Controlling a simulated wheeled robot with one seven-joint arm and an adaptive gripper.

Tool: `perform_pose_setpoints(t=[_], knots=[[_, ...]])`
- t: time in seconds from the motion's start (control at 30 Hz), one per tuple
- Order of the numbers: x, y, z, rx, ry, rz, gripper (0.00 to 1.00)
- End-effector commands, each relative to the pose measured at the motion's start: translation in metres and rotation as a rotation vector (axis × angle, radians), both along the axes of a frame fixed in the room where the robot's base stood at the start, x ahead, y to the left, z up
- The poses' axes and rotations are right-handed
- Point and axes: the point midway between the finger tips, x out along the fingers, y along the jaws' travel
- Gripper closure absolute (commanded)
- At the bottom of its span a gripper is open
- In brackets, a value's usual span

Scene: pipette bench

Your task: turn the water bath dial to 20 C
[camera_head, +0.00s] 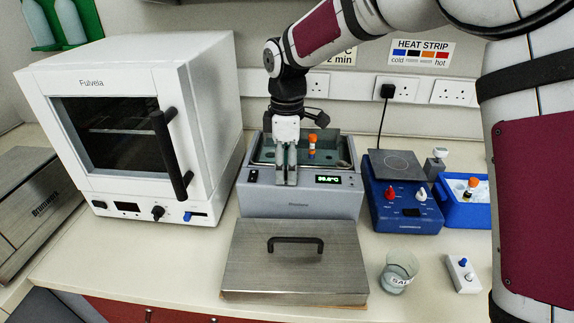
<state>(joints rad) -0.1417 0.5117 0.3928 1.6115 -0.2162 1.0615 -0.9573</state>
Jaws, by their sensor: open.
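The water bath (335,203) is a grey box in the middle of the bench with its top open. Its small lit display (328,180) on the front right shows a reading in the fifties, too small to read surely. A tube with an orange cap (312,146) stands in the bath. My gripper (286,181) points down over the front face, left of the display. It is open, though its fingers look close together from here. The dial cannot be made out; my fingers cover that part of the panel. I cannot tell whether they touch it.
A metal lid with a black handle (295,275) lies in front of the bath. A white oven (140,130) stands left. A blue hotplate (403,205), a blue box (470,215) with a tube, a glass beaker (398,272) and a small white knob box (463,274) are right.

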Motion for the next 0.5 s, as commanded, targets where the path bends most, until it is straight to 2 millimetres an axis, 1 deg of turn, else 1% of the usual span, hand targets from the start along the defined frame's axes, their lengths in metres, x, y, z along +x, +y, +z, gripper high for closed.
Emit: perform_pose_setpoints(t=[0.07, 0.17, 0.27, 0.5], knots=[[0.000, 0.000, 0.002, 0.000, -0.001, -0.001, 0.57], [0.001, 0.000, 0.011, 0.001, -0.001, -0.001, 0.57], [0.001, 0.000, 0.028, 0.002, -0.004, -0.001, 0.57], [0.001, 0.000, 0.078, 0.001, -0.004, 0.000, 0.57]])
